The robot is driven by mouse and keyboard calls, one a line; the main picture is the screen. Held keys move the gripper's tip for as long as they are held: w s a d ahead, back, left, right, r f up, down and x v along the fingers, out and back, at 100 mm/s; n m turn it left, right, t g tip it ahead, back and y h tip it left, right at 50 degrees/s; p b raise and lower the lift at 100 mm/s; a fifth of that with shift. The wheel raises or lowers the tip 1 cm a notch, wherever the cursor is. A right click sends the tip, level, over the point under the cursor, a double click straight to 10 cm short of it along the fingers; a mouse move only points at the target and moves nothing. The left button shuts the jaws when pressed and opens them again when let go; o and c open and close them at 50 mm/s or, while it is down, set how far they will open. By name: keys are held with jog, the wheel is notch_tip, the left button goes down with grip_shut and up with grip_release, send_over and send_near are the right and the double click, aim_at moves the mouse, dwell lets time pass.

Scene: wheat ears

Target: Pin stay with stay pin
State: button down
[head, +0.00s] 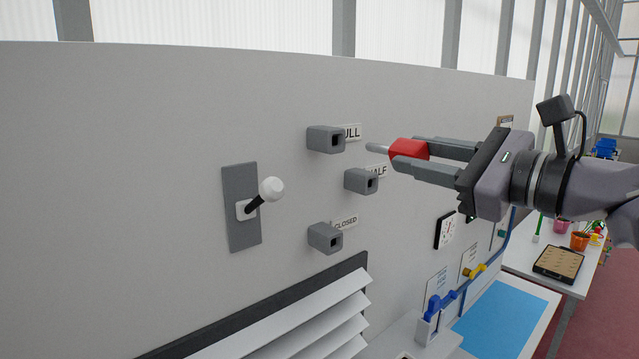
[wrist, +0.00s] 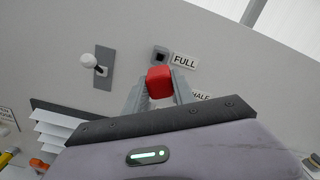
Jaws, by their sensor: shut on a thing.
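My gripper (head: 408,152) is shut on the red head of the stay pin (head: 410,149), and its grey shank points left in the head view. The red head also shows between the fingers in the wrist view (wrist: 159,82). The pin is in the air, apart from the sockets. Three grey square sockets stand out from the wall: the one by FULL (head: 325,139), the one by HALF (head: 361,181) and the one by CLOSED (head: 325,238). The stay (head: 262,194) is a white-knobbed black lever on a grey plate, left of the sockets.
Slatted white louvres (head: 290,325) sit low on the grey wall. A round dial (head: 446,230), a blue pipe with a yellow valve handle (head: 474,271) and a blue sheet (head: 505,318) are at lower right. A table with pots and a tray (head: 558,264) stands far right.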

aim_at(387, 151)
jog(key=shift+w, duration=0.15)
jog(key=shift+d+f, duration=0.1)
jog(key=shift+a, duration=0.25)
jog(key=shift+p+x, duration=0.4)
jog(key=shift+x, duration=2.2)
jog(key=shift+w, duration=0.15)
jog(key=shift+x, duration=3.2)
jog(key=c, duration=1)
grip_release()
jog(key=shift+o, duration=0.2)
